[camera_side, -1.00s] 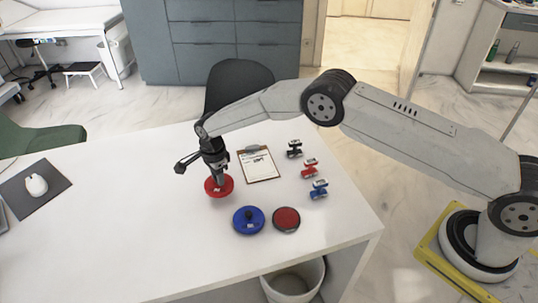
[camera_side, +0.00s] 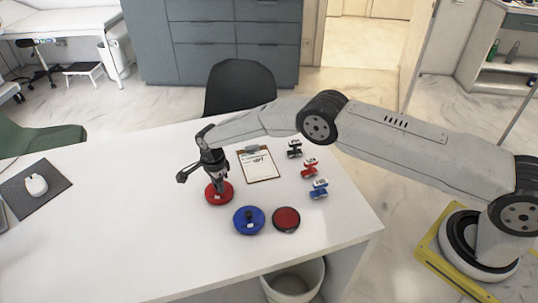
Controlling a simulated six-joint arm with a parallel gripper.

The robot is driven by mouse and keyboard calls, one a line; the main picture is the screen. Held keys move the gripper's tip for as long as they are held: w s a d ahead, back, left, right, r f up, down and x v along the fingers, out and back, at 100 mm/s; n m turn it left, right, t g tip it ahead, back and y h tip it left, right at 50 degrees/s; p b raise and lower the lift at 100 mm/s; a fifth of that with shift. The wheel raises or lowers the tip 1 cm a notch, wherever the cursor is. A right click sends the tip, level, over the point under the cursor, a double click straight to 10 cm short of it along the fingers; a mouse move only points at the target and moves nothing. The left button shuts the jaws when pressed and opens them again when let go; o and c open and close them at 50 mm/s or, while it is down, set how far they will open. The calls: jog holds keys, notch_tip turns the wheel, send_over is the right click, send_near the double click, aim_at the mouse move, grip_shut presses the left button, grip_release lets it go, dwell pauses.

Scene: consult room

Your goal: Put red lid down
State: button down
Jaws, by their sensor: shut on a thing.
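The red lid (camera_side: 219,195) is a round red disc at the middle of the white table. My gripper (camera_side: 219,186) points down over it and is shut on it, probably by the knob, which the fingers hide. The lid is at or very near the table top; I cannot tell whether it touches. A round container with a dark red inside (camera_side: 286,219) stands uncovered at the lower right of the lid. A blue lid with a dark knob (camera_side: 249,220) lies between them, seemingly on a blue container.
A clipboard (camera_side: 261,165) lies right of my gripper. Black (camera_side: 294,149), red (camera_side: 309,168) and blue (camera_side: 318,188) small items stand in a row further right. A mouse on a dark pad (camera_side: 37,185) is at far left. The table's left middle is clear.

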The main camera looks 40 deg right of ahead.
jog(key=shift+f, duration=0.15)
jog(key=shift+c, duration=2.4)
grip_release()
notch_tip(320, 180, up, 12)
jog(key=shift+r, duration=0.25)
